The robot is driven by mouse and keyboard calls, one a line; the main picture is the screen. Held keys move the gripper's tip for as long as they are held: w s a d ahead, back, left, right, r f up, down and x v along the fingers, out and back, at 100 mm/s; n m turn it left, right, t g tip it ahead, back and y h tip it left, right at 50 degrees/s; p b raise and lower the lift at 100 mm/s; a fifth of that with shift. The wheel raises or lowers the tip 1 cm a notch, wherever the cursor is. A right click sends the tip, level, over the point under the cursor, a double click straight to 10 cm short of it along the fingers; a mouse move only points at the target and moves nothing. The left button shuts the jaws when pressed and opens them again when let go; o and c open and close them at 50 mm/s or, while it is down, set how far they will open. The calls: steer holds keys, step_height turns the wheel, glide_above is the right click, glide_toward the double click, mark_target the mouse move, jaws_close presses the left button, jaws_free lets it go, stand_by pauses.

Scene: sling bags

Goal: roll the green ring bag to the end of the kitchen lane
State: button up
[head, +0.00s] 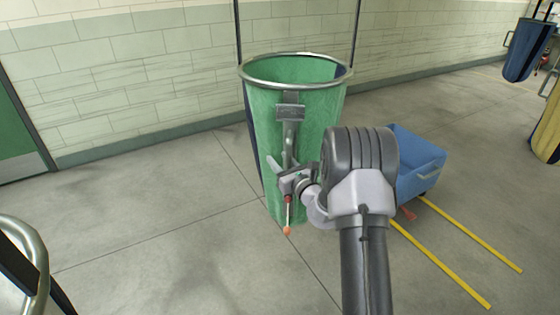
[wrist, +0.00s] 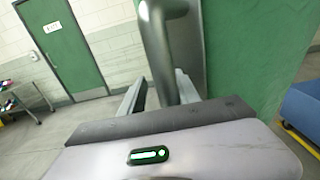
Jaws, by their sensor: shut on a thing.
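The green ring bag (head: 318,110) hangs from a round metal ring in the middle of the head view, with two dark uprights rising behind it. A grey metal handle (head: 289,130) runs down its front. My gripper (head: 284,175) is at the lower part of this handle, shut on it. In the wrist view the handle (wrist: 160,45) comes down between the two fingers of my gripper (wrist: 160,90), and the green bag (wrist: 255,50) fills the right side. The bag's lower front is partly hidden by my arm.
A blue bin (head: 418,165) stands just right of the bag. Two yellow floor lines (head: 465,245) run toward the lower right. Blue (head: 525,50) and yellow (head: 548,125) bags hang at far right. A metal ring (head: 35,255) is at lower left. Floor is clear on the left.

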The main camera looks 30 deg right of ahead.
steer(key=shift+s, duration=0.1)
steer(key=s+p, duration=0.2)
steer(key=s, duration=1.5)
steer(key=shift+s, duration=0.1)
stand_by(0.3)
